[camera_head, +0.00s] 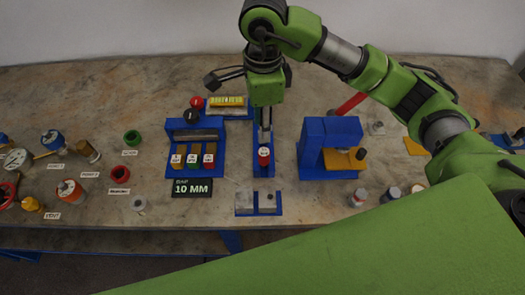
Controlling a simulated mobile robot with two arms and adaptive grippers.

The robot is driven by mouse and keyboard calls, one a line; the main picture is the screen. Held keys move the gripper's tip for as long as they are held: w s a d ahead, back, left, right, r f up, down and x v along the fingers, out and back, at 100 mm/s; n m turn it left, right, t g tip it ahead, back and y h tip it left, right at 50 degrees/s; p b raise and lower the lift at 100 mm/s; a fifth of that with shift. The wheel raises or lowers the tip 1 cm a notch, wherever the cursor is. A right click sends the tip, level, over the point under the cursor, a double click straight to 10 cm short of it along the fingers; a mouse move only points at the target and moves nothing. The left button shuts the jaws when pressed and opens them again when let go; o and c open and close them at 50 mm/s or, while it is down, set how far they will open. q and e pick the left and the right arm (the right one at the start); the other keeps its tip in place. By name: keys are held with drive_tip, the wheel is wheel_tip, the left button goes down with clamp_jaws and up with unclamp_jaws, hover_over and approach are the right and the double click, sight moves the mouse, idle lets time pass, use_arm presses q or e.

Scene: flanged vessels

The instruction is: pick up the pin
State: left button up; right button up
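My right arm comes in from the right, and its gripper (265,135) points straight down over a narrow blue fixture (257,170) in the middle of the table. A small upright part with a red band and a pale label (264,157) stands in this fixture, just below the fingertips. It may be the pin, but I cannot tell for sure. The fingers are too small and dark to show whether they are open, or whether they touch this part. My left gripper is not in view.
A blue rack (217,170) with red, yellow and green strips stands left of the fixture, behind a "GAP 10 MM" sign (192,188). A blue block stand (312,158) is close on the right. Grey blocks (267,201) sit in front. Several loose labelled parts lie far left.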

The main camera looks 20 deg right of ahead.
sight(263, 152)
drive_tip(key=f+p, duration=0.1)
drive_tip(key=f, duration=0.7)
drive_tip(key=shift+d+f+p, duration=0.15)
drive_tip(key=shift+d+p, duration=0.05)
drive_tip(key=shift+p, duration=0.15)
wheel_tip(263, 152, down, 5)
drive_tip(key=shift+r+p, duration=0.1)
drive_tip(key=shift+p, duration=1.1)
drive_tip(key=shift+f, duration=0.3)
clamp_jaws()
